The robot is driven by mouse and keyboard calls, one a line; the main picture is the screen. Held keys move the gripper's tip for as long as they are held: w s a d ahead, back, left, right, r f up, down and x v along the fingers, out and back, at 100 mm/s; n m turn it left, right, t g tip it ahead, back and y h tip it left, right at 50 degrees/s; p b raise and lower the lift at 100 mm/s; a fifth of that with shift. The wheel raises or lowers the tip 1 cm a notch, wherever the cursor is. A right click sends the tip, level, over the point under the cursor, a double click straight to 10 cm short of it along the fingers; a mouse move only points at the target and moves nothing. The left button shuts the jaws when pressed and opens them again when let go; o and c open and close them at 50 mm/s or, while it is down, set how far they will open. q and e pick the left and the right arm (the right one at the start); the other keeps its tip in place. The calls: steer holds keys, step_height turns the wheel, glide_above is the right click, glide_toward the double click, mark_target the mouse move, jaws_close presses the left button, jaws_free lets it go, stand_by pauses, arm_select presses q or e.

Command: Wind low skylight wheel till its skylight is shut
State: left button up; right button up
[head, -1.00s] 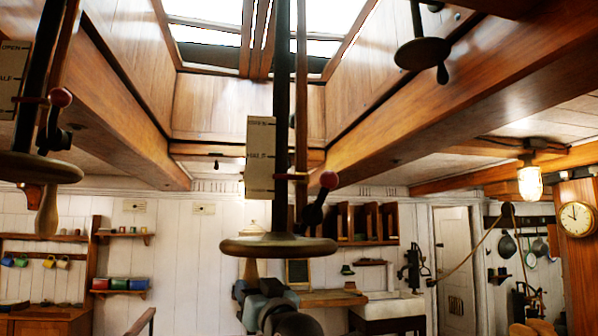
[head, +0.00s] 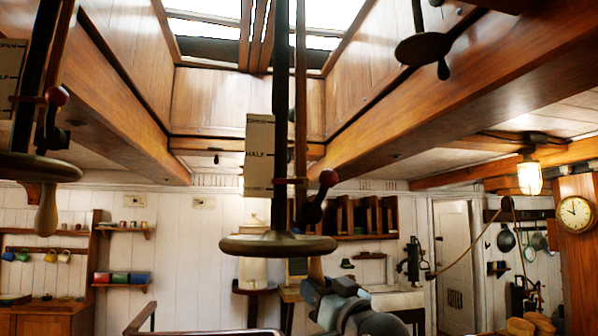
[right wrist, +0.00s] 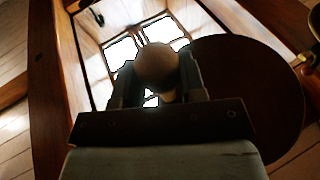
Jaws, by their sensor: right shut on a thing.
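My right gripper (head: 318,284) is shut on this handle from below. In the right wrist view, the handle's rounded end (right wrist: 157,66) sits between the two fingers, beside the dark disc. The skylight (head: 210,35) overhead still shows bright gaps. My left gripper is out of view.
A second wheel (head: 40,168) with its own handle hangs at the left, and another (head: 422,48) at the upper right. A wooden beam (head: 420,95) runs along the right. A lamp (head: 529,178) and clock (head: 574,212) are farther right.

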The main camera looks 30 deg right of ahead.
steer(key=s+a, duration=0.9)
steer(key=a, duration=0.1)
steer(key=shift+s+a+p, duration=0.25)
steer(key=shift+a+p, duration=0.1)
steer(key=shift+a, duration=0.05)
steer(key=o, duration=1.2)
steer(key=shift+o, duration=0.2)
steer(key=shift+d, duration=0.1)
